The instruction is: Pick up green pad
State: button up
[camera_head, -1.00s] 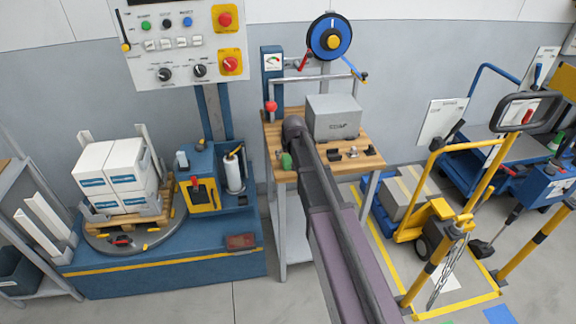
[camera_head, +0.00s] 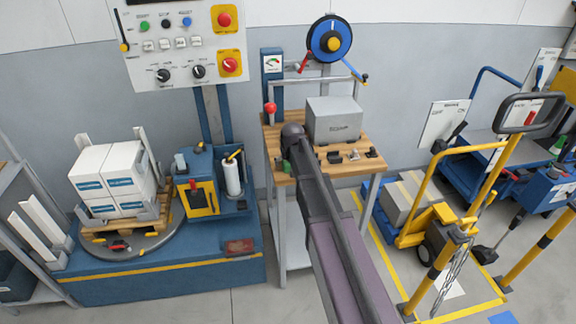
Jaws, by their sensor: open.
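A small green piece, which looks like the green pad (camera_head: 287,167), is at the left part of the wooden bench top (camera_head: 345,168). Only a sliver of it shows beside and below the dark end of my arm. My gripper (camera_head: 288,153) is at that end, over the left part of the bench and right by the green piece. It is open. Its fingers are mostly hidden by my own arm, and I cannot tell whether they touch the green piece.
A grey box (camera_head: 334,120) stands at the back of the bench, with small dark parts (camera_head: 335,157) in front of it. A red-knobbed lever (camera_head: 270,108) rises at the left edge. A blue reel (camera_head: 330,40) stands behind. A yellow cart (camera_head: 420,215) is to the right.

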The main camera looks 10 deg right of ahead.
jog(key=c, duration=1.1)
jog(key=shift+r, duration=0.2)
notch_tip(320, 180, up, 3)
jog(key=p, duration=0.3)
jog(key=s+d, duration=0.1)
jog(key=s, duration=0.4)
jog(key=s+d+r+p, duration=0.1)
jog(key=s+d, duration=0.1)
jog(key=s, duration=0.3)
jog(key=s+d+p, duration=0.1)
jog(key=s+d, duration=0.1)
jog(key=s, duration=0.3)
jog(key=shift+s+r, duration=0.15)
jog(key=shift+r, duration=0.15)
jog(key=o, duration=0.3)
jog(key=shift+c, duration=1.2)
jog(key=shift+d, duration=0.15)
